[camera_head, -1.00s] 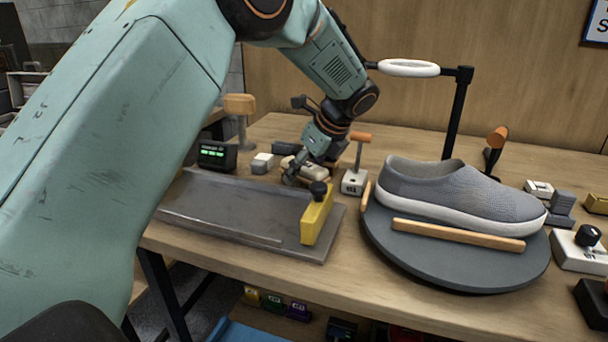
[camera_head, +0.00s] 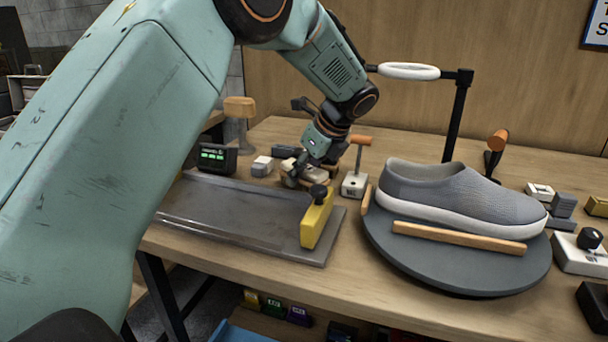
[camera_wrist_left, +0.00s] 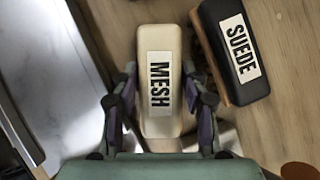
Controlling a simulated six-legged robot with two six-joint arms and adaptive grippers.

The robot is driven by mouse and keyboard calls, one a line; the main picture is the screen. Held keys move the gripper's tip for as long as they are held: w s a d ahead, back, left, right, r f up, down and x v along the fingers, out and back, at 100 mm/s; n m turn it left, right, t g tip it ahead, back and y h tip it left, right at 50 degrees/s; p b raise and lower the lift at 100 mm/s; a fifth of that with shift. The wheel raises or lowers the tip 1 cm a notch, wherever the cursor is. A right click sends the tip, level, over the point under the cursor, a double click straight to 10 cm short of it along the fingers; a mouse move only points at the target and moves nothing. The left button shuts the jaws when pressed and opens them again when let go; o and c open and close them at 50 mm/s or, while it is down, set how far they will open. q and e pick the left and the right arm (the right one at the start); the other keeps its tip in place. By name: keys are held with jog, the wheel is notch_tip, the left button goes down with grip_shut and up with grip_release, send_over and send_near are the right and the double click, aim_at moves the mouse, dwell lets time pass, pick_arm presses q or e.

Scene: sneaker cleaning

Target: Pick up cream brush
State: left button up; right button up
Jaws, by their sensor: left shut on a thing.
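The cream brush (camera_wrist_left: 160,42) has a white label reading MESH and lies lengthwise between the fingers of my left gripper (camera_wrist_left: 160,88) in the left wrist view. The fingers are shut on its two long sides. In the head view my left gripper (camera_head: 300,175) is low over the table behind the metal tray, and the brush is partly hidden by it. I cannot tell whether the brush touches the table. My right gripper is not in view.
A dark SUEDE brush (camera_wrist_left: 232,50) lies close right of the cream one. The metal tray (camera_head: 230,212) holds a yellow block (camera_head: 316,222). A white block with an orange-topped handle (camera_head: 354,184) stands just right of the gripper. The grey sneaker (camera_head: 455,195) rests on a round turntable (camera_head: 440,262).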

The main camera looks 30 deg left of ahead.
pick_arm(q)
jog(key=shift+r+b, duration=0.2)
jog(key=shift+b, duration=0.25)
notch_tip(320, 180, up, 10)
jog(key=p, duration=0.4)
jog(key=shift+p, duration=0.3)
